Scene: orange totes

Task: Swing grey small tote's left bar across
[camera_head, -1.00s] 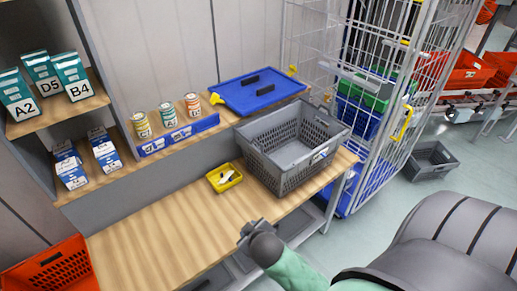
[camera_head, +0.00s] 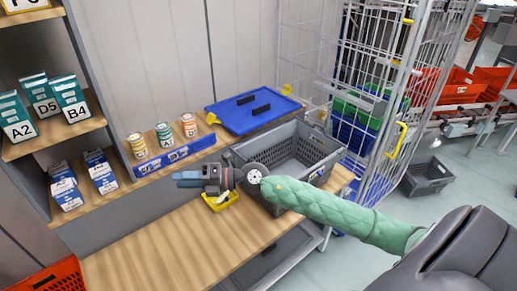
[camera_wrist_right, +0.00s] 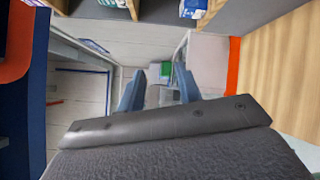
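The grey small tote (camera_head: 318,172) stands upright on the wooden bench, open at the top, with slotted walls. My right forearm and gripper pass in front of its near left part and hide it. I cannot make out its left bar separately. My right gripper (camera_head: 182,179) is in the air left of the tote, above the small yellow tray, with its fingers pointing left. In the right wrist view its two blue-grey fingers (camera_wrist_right: 159,88) stand apart with nothing between them. My left gripper is in neither view.
The yellow tray (camera_head: 222,205) sits on the bench below my gripper. A blue lid (camera_head: 252,110) lies behind the tote. Cans in a blue holder (camera_head: 178,158) stand behind the gripper. A wire cage trolley (camera_head: 385,110) is to the right. The front left bench (camera_head: 165,245) is clear.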

